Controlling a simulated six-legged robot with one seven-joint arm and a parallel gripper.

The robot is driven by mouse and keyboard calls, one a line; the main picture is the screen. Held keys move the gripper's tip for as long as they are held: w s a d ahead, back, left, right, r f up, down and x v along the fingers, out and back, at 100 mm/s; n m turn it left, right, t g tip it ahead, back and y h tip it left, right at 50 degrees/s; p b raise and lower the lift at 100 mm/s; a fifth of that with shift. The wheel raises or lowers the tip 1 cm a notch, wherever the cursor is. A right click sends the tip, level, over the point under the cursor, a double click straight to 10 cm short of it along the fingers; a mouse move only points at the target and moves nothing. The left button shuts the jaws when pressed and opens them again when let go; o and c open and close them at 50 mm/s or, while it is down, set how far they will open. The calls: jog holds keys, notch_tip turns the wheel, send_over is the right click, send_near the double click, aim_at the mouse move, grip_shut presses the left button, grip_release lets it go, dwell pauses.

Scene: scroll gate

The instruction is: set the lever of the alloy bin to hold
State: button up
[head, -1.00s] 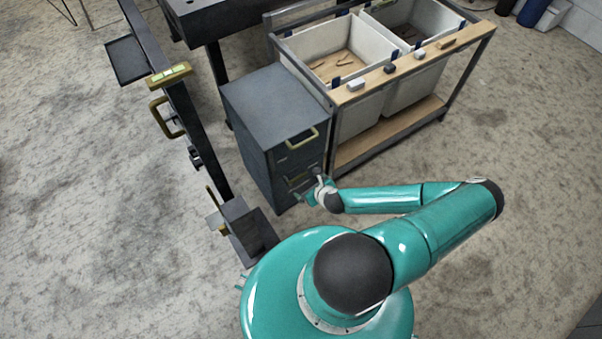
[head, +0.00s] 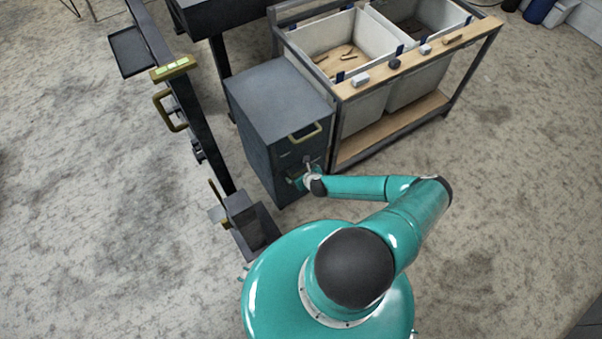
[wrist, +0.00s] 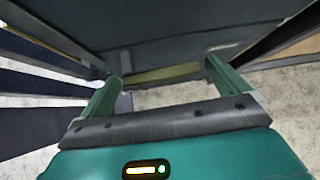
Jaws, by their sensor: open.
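My gripper (head: 303,178) is at the front of a dark grey drawer cabinet (head: 278,92), low on its face. In the wrist view my gripper (wrist: 162,76) is open, its two green fingers apart and pointing at the dark cabinet front (wrist: 165,35). An olive-yellow bar (wrist: 160,76) shows between the fingertips; I cannot tell whether they touch it. Two pale bins, left (head: 335,45) and right (head: 415,22), stand in a rack behind the cabinet. I see no readable label for alloy and cannot pick out its lever.
A brass handle (head: 304,133) is on the cabinet's upper front. The rack's wooden rail (head: 410,60) carries several small blocks. A dark gate post (head: 195,115) with brass handles stands at left. The floor (head: 520,200) at right is clear.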

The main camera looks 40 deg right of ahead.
jog(key=shift+w+f, duration=0.2)
jog(key=c, duration=1.1)
